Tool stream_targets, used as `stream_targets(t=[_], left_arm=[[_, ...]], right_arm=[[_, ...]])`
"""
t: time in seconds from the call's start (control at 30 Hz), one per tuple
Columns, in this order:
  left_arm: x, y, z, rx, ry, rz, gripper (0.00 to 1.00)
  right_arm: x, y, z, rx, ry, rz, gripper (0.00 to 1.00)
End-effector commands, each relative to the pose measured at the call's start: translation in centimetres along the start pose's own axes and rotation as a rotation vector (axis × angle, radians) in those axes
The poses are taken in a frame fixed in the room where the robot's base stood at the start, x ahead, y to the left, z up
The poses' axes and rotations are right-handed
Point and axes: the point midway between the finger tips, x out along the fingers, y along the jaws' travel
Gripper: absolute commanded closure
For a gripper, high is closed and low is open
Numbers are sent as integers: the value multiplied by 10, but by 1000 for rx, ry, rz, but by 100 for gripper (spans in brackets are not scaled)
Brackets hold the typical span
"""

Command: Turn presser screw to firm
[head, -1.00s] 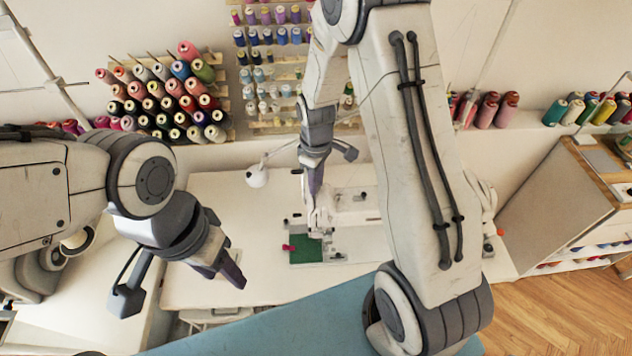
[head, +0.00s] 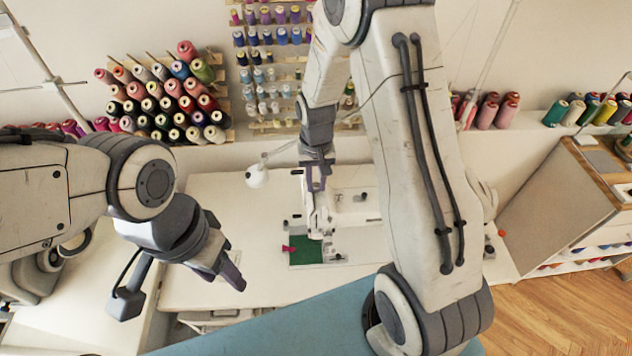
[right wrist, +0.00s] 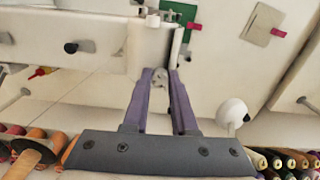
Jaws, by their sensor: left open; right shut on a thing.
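The white sewing machine (head: 352,203) stands on the white table (head: 215,200), and its body also fills the upper left of the right wrist view (right wrist: 60,50). The presser screw (right wrist: 160,76) is a small pale grey knob at the end of the machine head, between the purple fingertips in the right wrist view. My right gripper (head: 319,188) is over the machine head, pointing down, shut on the knob; it also shows in the right wrist view (right wrist: 161,82). In the head view the knob cannot be made out. My left gripper (head: 232,274) is open and empty, left of the machine.
A green cloth (head: 308,252) with a pink clip lies under the machine head. A white lamp (head: 257,177) stands close to the left of my right gripper. Thread racks (head: 165,100) line the wall. A blue surface (head: 270,330) lies in front.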

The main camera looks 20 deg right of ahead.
Motion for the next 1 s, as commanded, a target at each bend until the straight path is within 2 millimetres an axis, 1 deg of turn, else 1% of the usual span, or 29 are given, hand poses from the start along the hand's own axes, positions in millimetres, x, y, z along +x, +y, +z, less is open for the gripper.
stream_targets(t=[0.2, 0.43, 0.67, 1.0], left_arm=[[1, 0, 0, 0, 0, 0, 50], [2, 0, 0, 0, 0, 0, 50], [2, 0, 0, 0, 0, 0, 50], [2, 0, 0, 0, 0, 0, 50]], right_arm=[[-1, -1, -1, 159, 3, -1, 100], [-1, -1, -1, 267, 2, -2, 100], [-1, -1, -1, 315, 2, -2, 100], [-1, -1, -1, 324, 2, -2, 100]])
